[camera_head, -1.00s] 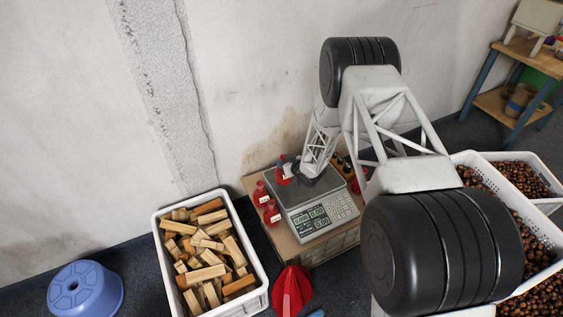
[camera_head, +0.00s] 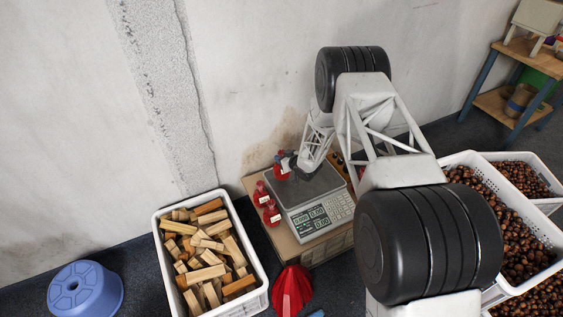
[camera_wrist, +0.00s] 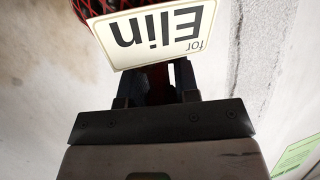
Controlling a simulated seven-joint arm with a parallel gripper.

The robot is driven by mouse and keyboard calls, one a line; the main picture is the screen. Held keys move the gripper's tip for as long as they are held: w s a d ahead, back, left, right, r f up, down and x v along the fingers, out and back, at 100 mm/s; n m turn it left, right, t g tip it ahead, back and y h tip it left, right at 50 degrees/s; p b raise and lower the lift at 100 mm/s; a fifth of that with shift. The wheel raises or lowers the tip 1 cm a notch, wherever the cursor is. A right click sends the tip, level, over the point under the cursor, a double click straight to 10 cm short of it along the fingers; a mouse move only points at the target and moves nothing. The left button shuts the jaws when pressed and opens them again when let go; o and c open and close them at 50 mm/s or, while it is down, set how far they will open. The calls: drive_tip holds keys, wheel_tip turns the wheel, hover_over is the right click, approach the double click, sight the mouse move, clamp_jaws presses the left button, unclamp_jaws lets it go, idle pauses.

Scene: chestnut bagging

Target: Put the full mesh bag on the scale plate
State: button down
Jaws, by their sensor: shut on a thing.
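A red mesh bag (camera_wrist: 95,8) with a white tag (camera_wrist: 157,30) reading "for Elin" hangs in my gripper (camera_wrist: 157,82), seen in the wrist view. The jaws are shut on its red neck. In the head view the bag (camera_head: 281,172) shows as a small red shape at the back left corner of the scale plate (camera_head: 318,187), with my gripper (camera_head: 290,162) at its top. I cannot tell whether the bag touches the plate. The visible part of the plate is bare. The scale's display (camera_head: 312,221) appears to show zeros.
Two red bags with tags (camera_head: 262,196) (camera_head: 271,215) stand left of the scale on the bench. A red object (camera_head: 292,290) is in front of the bench. A crate of wood blocks (camera_head: 163,250) stands left, chestnut crates (camera_head: 462,158) right. The wall is close behind.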

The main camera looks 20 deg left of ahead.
drive_tip(key=shift+f, duration=1.3)
drive_tip(key=c, duration=0.8)
unclamp_jaws()
drive_tip(key=shift+c, duration=0.2)
drive_tip(key=shift+d, duration=0.1)
drive_tip(key=shift+s+d+r, duration=0.25)
drive_tip(key=shift+d+r, duration=0.15)
drive_tip(key=v, duration=1)
drive_tip(key=shift+s+d, duration=0.25)
drive_tip(key=shift+d, duration=0.05)
drive_tip(key=shift+r, duration=0.1)
drive_tip(key=shift+r, duration=0.15)
